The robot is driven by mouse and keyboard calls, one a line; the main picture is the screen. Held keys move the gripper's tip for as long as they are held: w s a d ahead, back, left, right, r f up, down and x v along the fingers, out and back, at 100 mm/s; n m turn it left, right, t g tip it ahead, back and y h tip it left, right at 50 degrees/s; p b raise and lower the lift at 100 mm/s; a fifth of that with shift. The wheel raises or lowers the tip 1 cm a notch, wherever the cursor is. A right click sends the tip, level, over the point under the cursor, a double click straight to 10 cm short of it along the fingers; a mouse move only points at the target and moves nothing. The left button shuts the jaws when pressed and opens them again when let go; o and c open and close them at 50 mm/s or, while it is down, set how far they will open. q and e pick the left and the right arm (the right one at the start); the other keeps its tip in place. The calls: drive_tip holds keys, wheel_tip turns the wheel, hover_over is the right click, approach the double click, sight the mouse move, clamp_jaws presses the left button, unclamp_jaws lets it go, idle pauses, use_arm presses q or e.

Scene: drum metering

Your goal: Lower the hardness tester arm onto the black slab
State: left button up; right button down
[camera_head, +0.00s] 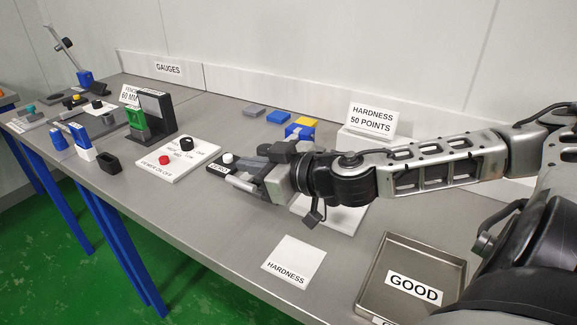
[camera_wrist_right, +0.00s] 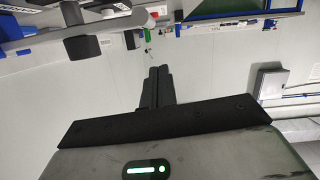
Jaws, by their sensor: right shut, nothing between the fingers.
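My right gripper (camera_head: 240,166) reaches in from the right over the table, fingers pointing left. In the right wrist view its dark fingers (camera_wrist_right: 155,80) are together with nothing between them. The hardness station is mostly hidden behind my right wrist; a white base (camera_head: 345,217) shows below it. A light grey bar (camera_head: 240,184) shows beside the fingers; I cannot tell whether it is the tester arm or touches them. The right wrist view shows a grey bar (camera_wrist_right: 115,25) and a black block (camera_wrist_right: 82,47), apart from the fingertips. I cannot identify the black slab with certainty. My left gripper is out of view.
A "HARDNESS 50 POINTS" sign (camera_head: 372,118) stands behind my forearm. A white "HARDNESS" card (camera_head: 295,262) and a metal "GOOD" tray (camera_head: 400,262) lie in front. A white button plate (camera_head: 178,160) is left of the gripper.

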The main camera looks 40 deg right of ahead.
use_arm(q)
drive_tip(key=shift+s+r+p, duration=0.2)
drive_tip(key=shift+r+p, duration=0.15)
drive_tip(key=shift+p, duration=0.45)
use_arm(e)
drive_tip(key=v, duration=0.8)
drive_tip(key=shift+a, duration=0.2)
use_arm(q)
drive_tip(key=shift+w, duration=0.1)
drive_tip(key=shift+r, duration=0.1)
use_arm(e)
drive_tip(key=shift+s, duration=0.15)
